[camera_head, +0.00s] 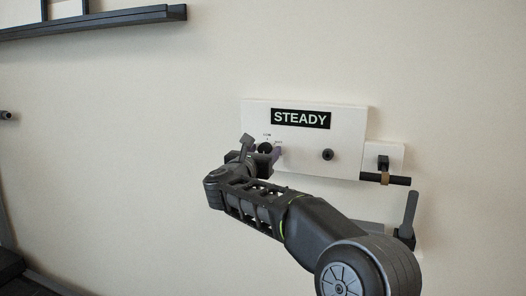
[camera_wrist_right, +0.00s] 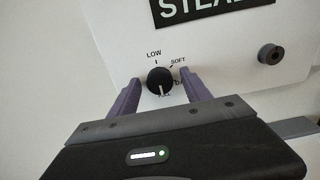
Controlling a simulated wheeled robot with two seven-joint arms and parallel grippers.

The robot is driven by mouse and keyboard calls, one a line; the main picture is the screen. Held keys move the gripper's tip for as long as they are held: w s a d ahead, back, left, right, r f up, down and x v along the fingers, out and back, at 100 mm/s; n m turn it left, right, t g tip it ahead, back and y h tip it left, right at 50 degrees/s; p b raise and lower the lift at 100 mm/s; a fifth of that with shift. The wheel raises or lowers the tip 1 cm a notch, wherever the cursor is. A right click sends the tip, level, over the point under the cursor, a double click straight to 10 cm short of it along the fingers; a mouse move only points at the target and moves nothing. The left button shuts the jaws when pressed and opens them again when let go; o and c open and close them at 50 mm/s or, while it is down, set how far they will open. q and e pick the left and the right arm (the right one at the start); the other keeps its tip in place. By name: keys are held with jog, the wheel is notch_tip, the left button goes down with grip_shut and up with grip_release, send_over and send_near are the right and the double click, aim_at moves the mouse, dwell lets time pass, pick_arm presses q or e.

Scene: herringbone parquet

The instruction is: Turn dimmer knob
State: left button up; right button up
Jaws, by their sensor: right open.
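The dimmer knob (camera_wrist_right: 161,80) is round and black, with a white pointer line that points down in the right wrist view. Labels LOW and SOFT show above it; another label is partly covered. In the head view the knob (camera_head: 265,148) sits on the left part of a white wall panel (camera_head: 345,120) marked STEADY. My right gripper (camera_wrist_right: 160,92) is open, its two purple fingers on either side of the knob. I cannot tell whether they touch it. My right arm hides part of the panel's lower left in the head view. My left gripper is not in view.
A second black round fitting (camera_head: 327,155) is on the panel, right of the knob. A bracket with a dark horizontal bar (camera_head: 386,179) and a grey upright lever (camera_head: 408,214) are farther right. A dark shelf (camera_head: 95,21) is at the upper left. The wall between is bare.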

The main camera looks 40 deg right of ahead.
jog(key=shift+c, duration=0.3)
grip_shut()
